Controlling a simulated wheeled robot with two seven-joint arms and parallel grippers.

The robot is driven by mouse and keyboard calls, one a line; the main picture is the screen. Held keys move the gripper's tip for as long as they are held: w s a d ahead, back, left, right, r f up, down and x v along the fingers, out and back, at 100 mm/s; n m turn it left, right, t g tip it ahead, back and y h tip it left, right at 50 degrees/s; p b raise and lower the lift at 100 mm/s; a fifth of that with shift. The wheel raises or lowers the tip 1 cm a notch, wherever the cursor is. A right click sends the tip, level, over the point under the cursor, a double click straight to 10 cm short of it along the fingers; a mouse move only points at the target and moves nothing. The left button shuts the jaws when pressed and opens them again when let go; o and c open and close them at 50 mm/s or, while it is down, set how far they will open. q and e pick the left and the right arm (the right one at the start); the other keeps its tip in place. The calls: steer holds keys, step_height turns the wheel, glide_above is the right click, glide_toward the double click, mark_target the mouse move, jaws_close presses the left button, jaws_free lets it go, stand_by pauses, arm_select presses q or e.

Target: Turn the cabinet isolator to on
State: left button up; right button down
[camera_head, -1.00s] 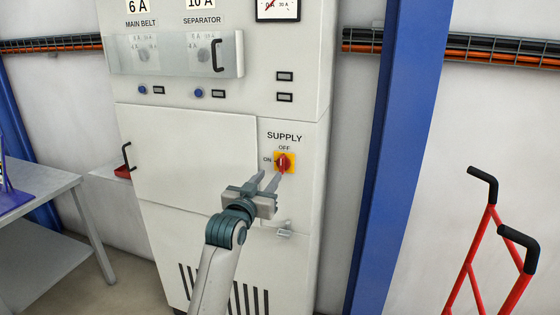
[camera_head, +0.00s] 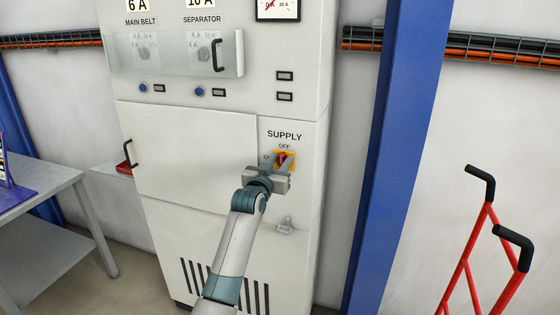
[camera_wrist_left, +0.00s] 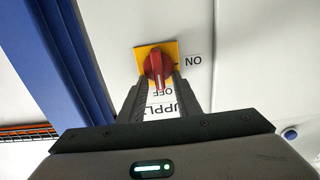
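The cabinet isolator is a red rotary knob (camera_head: 282,158) on a yellow plate under the SUPPLY label, with OFF above it and ON at its left. In the left wrist view, which is turned over, the red knob (camera_wrist_left: 157,66) has its handle in line with the OFF mark. My left gripper (camera_head: 281,161) is at the knob, its fingers one on each side of the handle. In the left wrist view the fingers (camera_wrist_left: 159,86) stand apart, with a gap still visible beside the handle. The fingers partly hide the plate and ON mark in the head view. My right gripper is out of view.
A blue column (camera_head: 395,150) stands to the right, then a red hand truck (camera_head: 468,270). A metal table (camera_head: 40,200) is at left.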

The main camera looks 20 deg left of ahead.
arm_select(q)
jaws_close()
